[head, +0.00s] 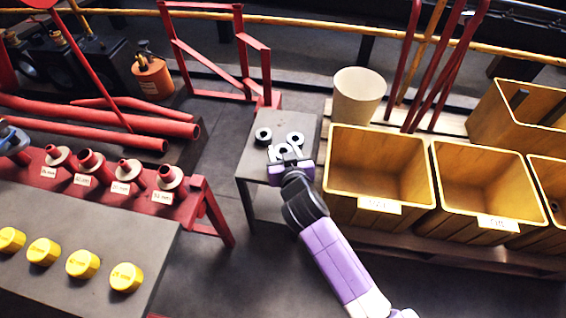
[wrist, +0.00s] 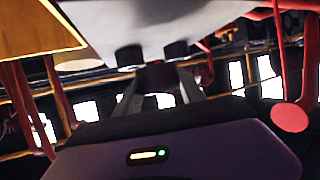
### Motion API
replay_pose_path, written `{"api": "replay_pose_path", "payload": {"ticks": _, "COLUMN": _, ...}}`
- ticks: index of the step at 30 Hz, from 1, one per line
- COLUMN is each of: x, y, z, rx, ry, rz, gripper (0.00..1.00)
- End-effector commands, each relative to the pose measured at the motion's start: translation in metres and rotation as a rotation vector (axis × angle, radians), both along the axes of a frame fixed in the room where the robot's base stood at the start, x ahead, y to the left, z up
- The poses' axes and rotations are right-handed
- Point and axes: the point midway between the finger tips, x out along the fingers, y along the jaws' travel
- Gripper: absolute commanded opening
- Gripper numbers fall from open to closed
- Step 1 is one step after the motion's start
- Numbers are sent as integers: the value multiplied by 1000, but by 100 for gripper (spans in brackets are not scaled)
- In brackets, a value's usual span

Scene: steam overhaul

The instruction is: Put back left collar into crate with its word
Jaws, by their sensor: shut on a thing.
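Three small ring-shaped collars show at the small grey table (head: 254,163). One dark collar (head: 263,135) stands at its left and another (head: 295,139) at its back right. My gripper (head: 285,154) is shut on the front collar (head: 282,150), partly hidden by the fingers. In the wrist view, which looks upside down, the held collar (wrist: 163,76) is dark between the fingers, with the other two beyond it against the pale tabletop. I cannot tell whether it touches the table. Open wooden crates stand to the right: a near one (head: 331,190) and a middle one (head: 443,203), with blurred labels.
A pale bucket (head: 358,97) stands behind the near crate. More crates (head: 540,93) stand at the right. A red rack (head: 205,205) with labelled pipe fittings and a grey bench (head: 90,235) with yellow caps lie at left. Red posts (head: 430,70) rise behind the crates.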

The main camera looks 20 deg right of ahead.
Motion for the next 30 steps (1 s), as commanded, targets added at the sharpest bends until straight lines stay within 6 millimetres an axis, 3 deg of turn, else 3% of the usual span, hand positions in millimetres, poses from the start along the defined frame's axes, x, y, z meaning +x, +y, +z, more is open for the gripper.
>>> {"api": "replay_pose_path", "payload": {"ticks": 5, "x": 0, "y": 0, "z": -10, "rx": 0, "ry": -2, "rz": 0, "gripper": 0}}
{"api": "replay_pose_path", "payload": {"ticks": 12, "x": 1, "y": 0, "z": -43, "rx": -1, "ry": -2, "rz": 1, "gripper": 0}}
{"api": "replay_pose_path", "payload": {"ticks": 25, "x": 1, "y": 0, "z": -48, "rx": 1, "ry": -3, "rz": 1, "gripper": 0}}
{"api": "replay_pose_path", "payload": {"ticks": 26, "x": 0, "y": 0, "z": -48, "rx": 1, "ry": 0, "rz": 0, "gripper": 53}}
{"api": "replay_pose_path", "payload": {"ticks": 28, "x": 0, "y": 0, "z": -48, "rx": 1, "ry": 0, "rz": 0, "gripper": 67}}
{"api": "replay_pose_path", "payload": {"ticks": 30, "x": 0, "y": 0, "z": -48, "rx": 1, "ry": 0, "rz": 0, "gripper": 69}}
